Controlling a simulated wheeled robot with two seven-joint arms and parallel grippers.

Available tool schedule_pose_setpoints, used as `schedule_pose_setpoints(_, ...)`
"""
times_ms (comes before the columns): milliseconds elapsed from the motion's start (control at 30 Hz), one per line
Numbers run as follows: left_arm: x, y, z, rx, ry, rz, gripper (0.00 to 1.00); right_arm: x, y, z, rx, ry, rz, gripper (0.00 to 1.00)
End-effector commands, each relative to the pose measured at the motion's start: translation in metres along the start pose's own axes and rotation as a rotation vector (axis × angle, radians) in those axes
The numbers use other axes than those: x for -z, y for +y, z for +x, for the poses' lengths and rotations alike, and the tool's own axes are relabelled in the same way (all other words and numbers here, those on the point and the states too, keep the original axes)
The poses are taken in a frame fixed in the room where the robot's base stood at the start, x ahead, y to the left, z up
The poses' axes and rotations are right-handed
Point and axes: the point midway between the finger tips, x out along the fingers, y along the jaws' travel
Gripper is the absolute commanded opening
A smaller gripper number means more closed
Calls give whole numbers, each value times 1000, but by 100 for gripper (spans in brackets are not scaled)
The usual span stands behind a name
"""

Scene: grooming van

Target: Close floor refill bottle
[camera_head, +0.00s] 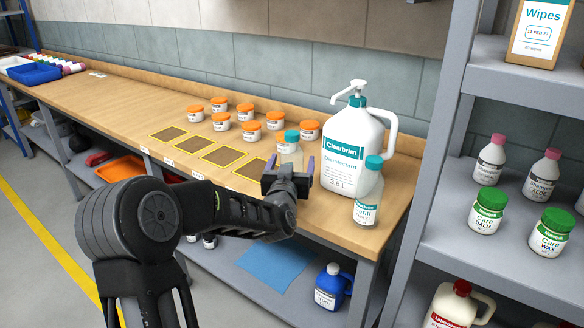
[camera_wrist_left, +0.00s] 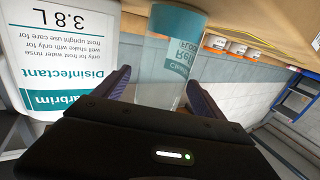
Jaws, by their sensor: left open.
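A clear refill bottle (camera_head: 291,152) with a teal cap stands on the bench left of the big jug. My left gripper (camera_head: 288,168) is open in front of it, its lower part hidden. In the left wrist view, upside down, a clear bottle with a teal "Refill" label (camera_wrist_left: 182,58) shows between the open fingers (camera_wrist_left: 158,80); contact cannot be told. A second teal-capped refill bottle (camera_head: 368,198) stands upright near the bench's right front edge. My right gripper is not in view.
A white Clearbrim disinfectant jug (camera_head: 346,150) with a pump stands close to the right of the gripper. Several orange-lidded jars (camera_head: 250,131) stand behind yellow-framed dark squares (camera_head: 222,155). A blue bottle (camera_head: 331,288) and blue mat (camera_head: 270,268) are on the lower shelf.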

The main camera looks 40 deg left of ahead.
Motion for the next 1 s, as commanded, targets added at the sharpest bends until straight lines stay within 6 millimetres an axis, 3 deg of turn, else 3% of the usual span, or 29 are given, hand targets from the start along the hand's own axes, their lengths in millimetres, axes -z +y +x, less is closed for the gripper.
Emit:
schedule_pose_setpoints(233, 0, 1, 29, 0, -1, -1, 81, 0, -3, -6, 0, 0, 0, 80)
schedule_pose_setpoints(833, 0, 1, 29, 0, 0, 0, 81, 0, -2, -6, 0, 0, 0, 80)
schedule_pose_setpoints(1000, 0, 1, 29, 0, 0, 0, 68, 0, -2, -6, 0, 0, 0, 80)
